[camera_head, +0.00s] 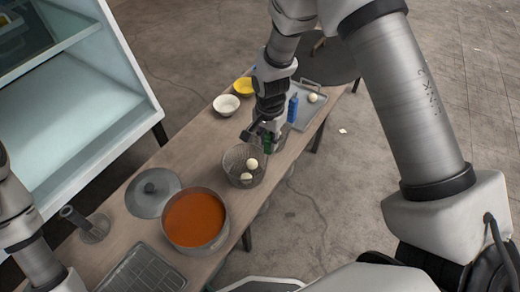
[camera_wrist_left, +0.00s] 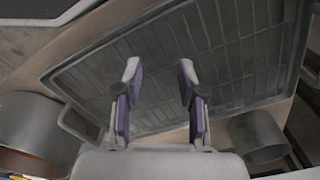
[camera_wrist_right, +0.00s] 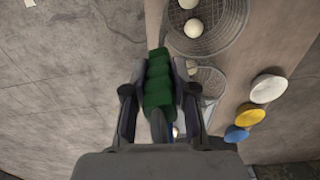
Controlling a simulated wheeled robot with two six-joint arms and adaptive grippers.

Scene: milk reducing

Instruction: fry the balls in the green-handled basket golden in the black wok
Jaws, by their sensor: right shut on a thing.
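My right gripper (camera_head: 264,138) is shut on a green handle, which shows clearly in the right wrist view (camera_wrist_right: 158,85). A wire basket (camera_head: 232,168) with pale balls (camera_head: 252,164) stands on the table just in front of this gripper; it also shows in the right wrist view (camera_wrist_right: 232,35). A second wire mesh (camera_wrist_right: 212,80) lies beside the handle, partly hidden by the gripper, with a pale ball by its edge. I cannot tell which basket the handle joins. A grey pot (camera_head: 220,238) holds orange-red liquid (camera_head: 194,217); no black wok is clear. My left gripper (camera_wrist_left: 158,80) is open and empty above a gridded tray (camera_wrist_left: 225,60).
White (camera_head: 226,104) and yellow (camera_head: 243,86) bowls, a blue bottle (camera_head: 293,108) and a tray (camera_head: 318,107) with a ball are at the far end. A glass-sided cabinet (camera_head: 85,120) stands left.

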